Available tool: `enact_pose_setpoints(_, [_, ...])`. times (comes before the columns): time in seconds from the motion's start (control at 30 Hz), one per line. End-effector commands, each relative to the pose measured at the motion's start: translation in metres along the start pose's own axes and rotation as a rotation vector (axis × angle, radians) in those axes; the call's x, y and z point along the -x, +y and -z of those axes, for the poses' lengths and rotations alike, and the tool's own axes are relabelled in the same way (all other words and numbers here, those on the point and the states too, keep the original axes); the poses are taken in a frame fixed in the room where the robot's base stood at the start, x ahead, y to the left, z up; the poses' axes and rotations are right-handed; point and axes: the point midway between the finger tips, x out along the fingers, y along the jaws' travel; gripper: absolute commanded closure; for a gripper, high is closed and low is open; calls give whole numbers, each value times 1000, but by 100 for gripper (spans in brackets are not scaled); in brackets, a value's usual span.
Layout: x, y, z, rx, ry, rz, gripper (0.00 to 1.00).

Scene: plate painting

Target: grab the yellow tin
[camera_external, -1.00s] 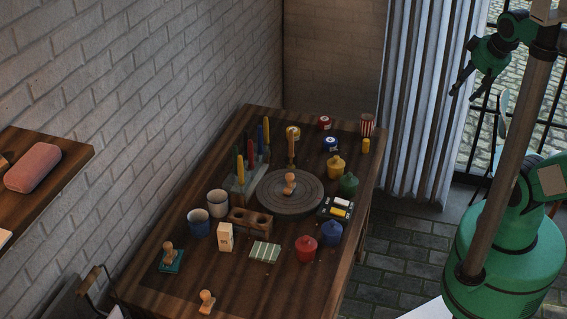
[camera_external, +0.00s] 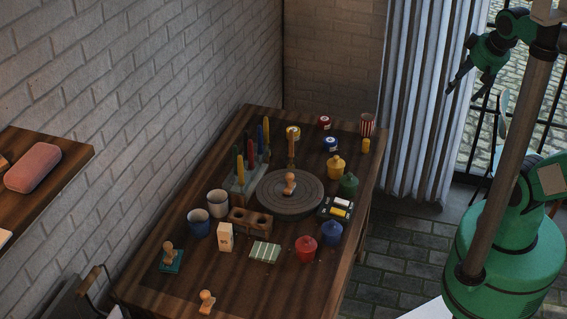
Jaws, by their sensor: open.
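A short round yellow tin (camera_external: 293,133) with a pale label stands upright near the far end of the wooden table (camera_external: 180,285). A red tin (camera_external: 325,123) and a blue tin (camera_external: 330,145) of like shape stand to its right. A yellow lidded pot (camera_external: 335,168) stands nearer, behind the green pot. My gripper (camera_external: 464,92) is open and empty, high at the upper right in front of the window. It is well apart from the table and the yellow tin.
Cups, a green pot (camera_external: 348,185), a red pot (camera_external: 306,248) and a blue pot (camera_external: 331,233) stand around. A brick wall borders the left.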

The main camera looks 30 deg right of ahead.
Motion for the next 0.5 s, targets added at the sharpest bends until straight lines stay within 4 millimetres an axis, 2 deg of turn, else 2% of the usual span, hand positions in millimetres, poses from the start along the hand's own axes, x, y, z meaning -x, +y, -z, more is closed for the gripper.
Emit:
enact_pose_setpoints(0.23, [-2, -4, 36, -20, -23, 1, 33])
enact_pose_setpoints(0.5, [-13, -12, 100, -58, -55, 0, 33])
